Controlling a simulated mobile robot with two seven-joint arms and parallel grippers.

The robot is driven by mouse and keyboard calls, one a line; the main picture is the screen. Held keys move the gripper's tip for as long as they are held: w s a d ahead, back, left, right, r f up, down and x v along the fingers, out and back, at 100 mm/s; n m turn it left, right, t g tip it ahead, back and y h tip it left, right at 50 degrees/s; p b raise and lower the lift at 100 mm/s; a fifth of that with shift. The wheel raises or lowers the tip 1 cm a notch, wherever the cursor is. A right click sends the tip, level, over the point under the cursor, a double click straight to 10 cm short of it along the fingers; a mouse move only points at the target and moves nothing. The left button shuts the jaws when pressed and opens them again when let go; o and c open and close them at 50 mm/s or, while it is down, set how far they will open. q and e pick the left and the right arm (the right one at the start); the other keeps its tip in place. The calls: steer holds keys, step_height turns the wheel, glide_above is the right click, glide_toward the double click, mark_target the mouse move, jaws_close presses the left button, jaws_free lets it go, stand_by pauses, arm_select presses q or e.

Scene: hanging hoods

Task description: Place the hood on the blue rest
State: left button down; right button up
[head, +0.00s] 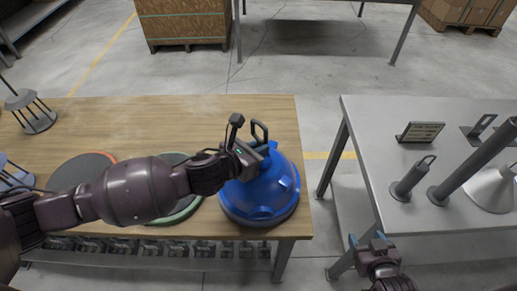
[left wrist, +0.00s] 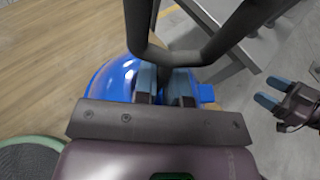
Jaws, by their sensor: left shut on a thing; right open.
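The hood (head: 264,200) is a blue dome with a dark loop handle (head: 260,130) on top. It is over the right end of the wooden table, above or on a dark round base (head: 262,222); I cannot tell whether they touch. No separate blue rest shows, and the hood covers that spot. My left gripper (head: 250,152) is shut on the handle at the hood's top. The left wrist view shows its fingers (left wrist: 166,86) at the dark handle, with the blue dome (left wrist: 118,76) behind. My right gripper (head: 367,239) is open and empty, low between the tables; the left wrist view shows it too (left wrist: 274,94).
A red-rimmed round pad (head: 82,170) and a green-rimmed one (head: 182,212) lie left on the wooden table (head: 180,110). The grey table (head: 370,125) at right, across a gap, holds a small sign (head: 420,132), dark cylinders and a pale cone (head: 494,188).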

arm_select(q)
steer(key=shift+r, duration=0.1)
steer(key=c, duration=1.2)
jaws_free()
steer(key=v, duration=1.2)
